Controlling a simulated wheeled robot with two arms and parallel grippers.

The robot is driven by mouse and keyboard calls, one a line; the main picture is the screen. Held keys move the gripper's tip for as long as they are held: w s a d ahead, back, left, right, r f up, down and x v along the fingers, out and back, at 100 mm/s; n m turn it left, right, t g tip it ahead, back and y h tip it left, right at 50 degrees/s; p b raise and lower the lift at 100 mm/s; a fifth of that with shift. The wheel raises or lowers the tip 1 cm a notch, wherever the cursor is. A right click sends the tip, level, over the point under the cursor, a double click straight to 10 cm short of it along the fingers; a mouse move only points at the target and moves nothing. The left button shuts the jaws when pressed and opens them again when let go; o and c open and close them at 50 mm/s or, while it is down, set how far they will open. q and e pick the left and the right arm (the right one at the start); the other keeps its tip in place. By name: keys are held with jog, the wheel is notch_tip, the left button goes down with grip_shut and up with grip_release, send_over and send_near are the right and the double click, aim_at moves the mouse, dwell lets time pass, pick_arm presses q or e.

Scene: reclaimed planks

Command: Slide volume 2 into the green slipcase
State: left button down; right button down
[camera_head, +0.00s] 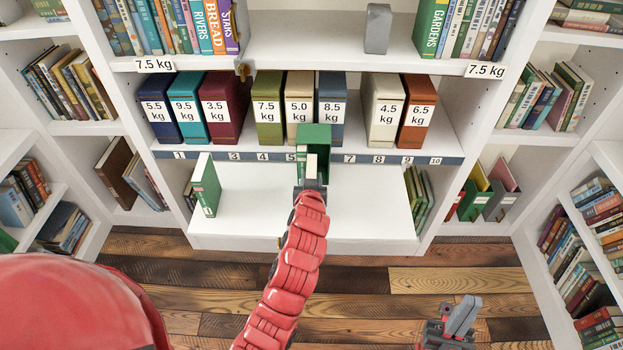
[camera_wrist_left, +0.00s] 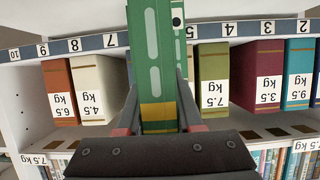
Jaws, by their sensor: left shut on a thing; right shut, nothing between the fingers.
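The green slipcase (camera_head: 315,131) stands upright near the middle of the white shelf, its dark opening facing me. My left gripper (camera_head: 312,184) is shut on a green volume (camera_head: 312,163) with a pale top, upright at the slipcase's mouth. How far it is inside I cannot tell. In the left wrist view the held volume (camera_wrist_left: 152,65) shows a green spine with pale marks and a gold band between the fingers; its number is not readable. Another green volume (camera_head: 207,187) stands upright on the left of the shelf. My right gripper (camera_head: 462,318) is shut and empty, low at the right.
Behind the slipcase, a row of weight-labelled boxes, including a maroon one (camera_head: 222,107) and an orange one (camera_head: 416,111), stands above a numbered strip (camera_head: 262,156). Several green books (camera_head: 418,195) stand at the shelf's right end. The white surface (camera_head: 255,205) between is clear.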

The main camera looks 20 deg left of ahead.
pick_arm(q)
jog(key=shift+w, duration=0.2)
jog(key=shift+w+a+r, duration=0.1)
jog(key=shift+w, duration=0.25)
jog(key=shift+w+a+b, duration=0.25)
jog(key=shift+w+b, duration=0.05)
jog(key=shift+w, duration=0.55)
jog(key=shift+w+a, duration=0.1)
jog(key=shift+w, duration=0.3)
jog(key=c, duration=0.5)
grip_release()
jog(key=shift+s, duration=0.1)
